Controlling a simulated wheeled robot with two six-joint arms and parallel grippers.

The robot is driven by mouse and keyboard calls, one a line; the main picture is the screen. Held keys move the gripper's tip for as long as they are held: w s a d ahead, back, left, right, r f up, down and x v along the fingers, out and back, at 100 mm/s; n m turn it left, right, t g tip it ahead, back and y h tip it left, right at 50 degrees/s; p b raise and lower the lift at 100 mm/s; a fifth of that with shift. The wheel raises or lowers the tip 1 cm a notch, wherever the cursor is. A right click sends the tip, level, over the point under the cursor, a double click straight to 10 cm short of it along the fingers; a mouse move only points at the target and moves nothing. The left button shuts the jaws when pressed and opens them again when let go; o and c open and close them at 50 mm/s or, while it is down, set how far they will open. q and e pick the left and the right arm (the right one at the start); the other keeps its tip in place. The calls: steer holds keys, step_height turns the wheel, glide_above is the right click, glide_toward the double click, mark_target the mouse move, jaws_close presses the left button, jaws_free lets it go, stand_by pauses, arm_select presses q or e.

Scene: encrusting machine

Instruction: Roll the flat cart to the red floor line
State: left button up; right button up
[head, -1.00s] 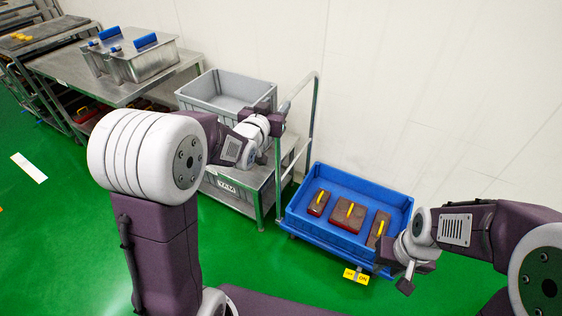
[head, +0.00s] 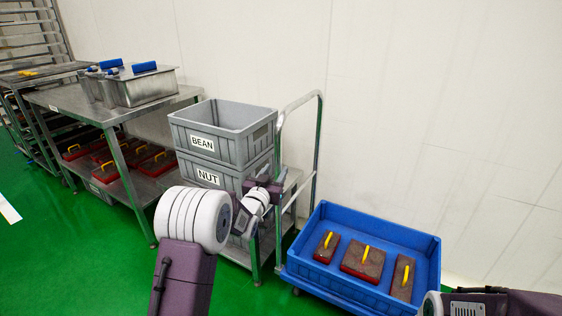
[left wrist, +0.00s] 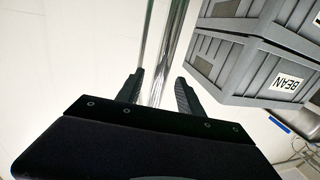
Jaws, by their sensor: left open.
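A steel cart with a tall tubular push handle (head: 318,130) stands against the wall and bears stacked grey bins. I take it for the flat cart, though a low blue tub cart stands beside it. My left gripper (head: 274,186) is at the handle's near post. In the left wrist view the open fingers (left wrist: 158,90) stand on either side of the shiny handle post (left wrist: 168,45); whether they touch it I cannot tell. My right gripper is out of view; only part of that arm shows at lower right. No red floor line is visible.
Grey bins labelled BEAN (head: 203,142) and NUT (head: 208,178) sit on the cart. The blue tub (head: 335,284) at right holds brown blocks with yellow handles. A steel table (head: 70,95) and a rack stand at left. Green floor (head: 100,265) is clear at lower left.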

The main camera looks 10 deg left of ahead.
arm_select(q)
steer(key=shift+w+d+r+p, duration=0.1)
steer(key=shift+w+r+p, duration=0.15)
steer(key=shift+w+p, duration=0.2)
steer(key=shift+w+r+p, duration=0.25)
steer(key=shift+w+p, duration=0.05)
steer(key=shift+w, duration=0.25)
steer(key=w+b, duration=0.1)
steer(key=w, duration=0.1)
steer(key=w+f+b, duration=0.1)
steer(key=shift+w+d, duration=0.1)
steer(key=shift+w, duration=0.6)
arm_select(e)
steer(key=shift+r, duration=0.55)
arm_select(q)
jaws_close()
